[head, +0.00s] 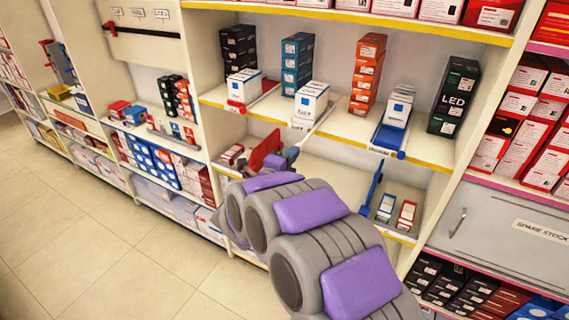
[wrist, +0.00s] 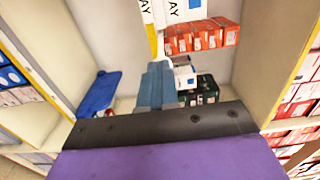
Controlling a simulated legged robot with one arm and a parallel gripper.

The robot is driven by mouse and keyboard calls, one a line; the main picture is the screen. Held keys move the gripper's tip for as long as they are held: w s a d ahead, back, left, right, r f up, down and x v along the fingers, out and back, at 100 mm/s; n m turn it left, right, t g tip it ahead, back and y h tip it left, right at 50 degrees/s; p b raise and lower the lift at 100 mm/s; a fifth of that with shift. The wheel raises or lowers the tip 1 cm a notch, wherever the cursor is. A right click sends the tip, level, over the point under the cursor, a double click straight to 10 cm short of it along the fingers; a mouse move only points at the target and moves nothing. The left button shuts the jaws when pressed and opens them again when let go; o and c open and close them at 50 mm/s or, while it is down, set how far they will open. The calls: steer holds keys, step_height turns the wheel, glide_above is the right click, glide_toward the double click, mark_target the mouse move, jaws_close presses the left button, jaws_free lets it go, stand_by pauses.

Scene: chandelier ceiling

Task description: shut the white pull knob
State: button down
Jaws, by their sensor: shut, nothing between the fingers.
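I cannot make out a white pull knob in either view. A grey door (head: 495,225) at lower right has a metal handle (head: 457,222) and a "SPARE STOCK" label. My gripper (head: 292,153) reaches into the middle shelf bay, beside a red piece (head: 263,152) and below a white box (head: 310,103). In the wrist view my gripper (wrist: 156,78) is shut, with nothing seen held. My purple and grey arm hides part of the lower shelves.
Shelf uprights and yellow-edged shelves (head: 335,133) frame the bay closely. Stacked boxes (head: 367,75) stand above. Tiled floor (head: 90,235) is clear at left.

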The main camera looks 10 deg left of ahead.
mark_target(308, 136)
steer(key=x, duration=1)
steer(key=shift+w+d+f, duration=0.15)
steer(key=shift+w, duration=0.15)
steer(key=shift+w+d, duration=0.1)
steer(key=shift+w, duration=0.05)
steer(key=shift+r, duration=0.35)
